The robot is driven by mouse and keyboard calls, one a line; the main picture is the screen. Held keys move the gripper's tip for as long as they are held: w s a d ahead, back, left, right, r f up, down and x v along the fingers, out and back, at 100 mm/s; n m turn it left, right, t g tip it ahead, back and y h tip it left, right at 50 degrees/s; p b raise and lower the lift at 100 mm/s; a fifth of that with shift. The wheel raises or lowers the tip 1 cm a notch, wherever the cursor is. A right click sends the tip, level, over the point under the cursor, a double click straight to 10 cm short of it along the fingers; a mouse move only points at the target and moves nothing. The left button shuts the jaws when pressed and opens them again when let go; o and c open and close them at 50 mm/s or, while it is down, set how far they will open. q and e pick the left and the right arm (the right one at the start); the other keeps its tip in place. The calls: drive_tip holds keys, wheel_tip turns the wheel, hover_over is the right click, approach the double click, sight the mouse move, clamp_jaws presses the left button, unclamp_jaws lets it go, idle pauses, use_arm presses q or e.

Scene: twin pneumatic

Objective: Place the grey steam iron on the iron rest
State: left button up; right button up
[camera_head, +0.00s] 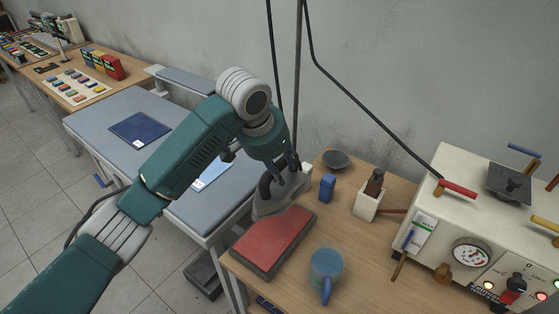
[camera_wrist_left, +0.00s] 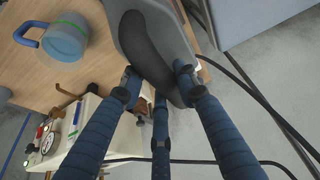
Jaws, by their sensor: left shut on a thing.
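The grey steam iron (camera_head: 266,207) is held by my left gripper (camera_head: 283,168), whose fingers are around its dark handle. In the left wrist view the iron (camera_wrist_left: 187,72) fills the top middle, with the dark handle between the blue fingers (camera_wrist_left: 160,88). The iron rest (camera_head: 272,243), a red pad with a dark border, lies on the wooden table. In the head view the iron overlaps the pad's far left end; whether it touches the pad I cannot tell. My right gripper is not in view.
A blue mug (camera_head: 326,272) stands right of the pad. A blue block (camera_head: 327,187), a dark dish (camera_head: 336,159) and a white holder with a bottle (camera_head: 369,201) are behind. A cream machine (camera_head: 470,225) stands at right. A padded ironing board (camera_head: 185,112) is at left.

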sight(266, 184)
use_arm(q)
wheel_tip(266, 184, down, 8)
drive_tip(key=shift+w+d+f+p, duration=0.1)
drive_tip(key=shift+f+p, duration=0.15)
drive_tip(key=shift+p, duration=0.65)
drive_tip(key=shift+f+p, duration=0.5)
drive_tip(key=shift+f, duration=2)
drive_tip(key=o, duration=0.6)
drive_tip(key=shift+f, duration=0.35)
drive_tip(key=shift+c, duration=0.2)
drive_tip(key=o, duration=0.4)
drive_tip(key=shift+o, duration=0.2)
drive_tip(key=shift+s+r, duration=0.1)
drive_tip(key=shift+s, duration=0.15)
drive_tip(key=shift+r, duration=0.1)
drive_tip(key=b+v, duration=0.2)
drive_tip(key=v, duration=1)
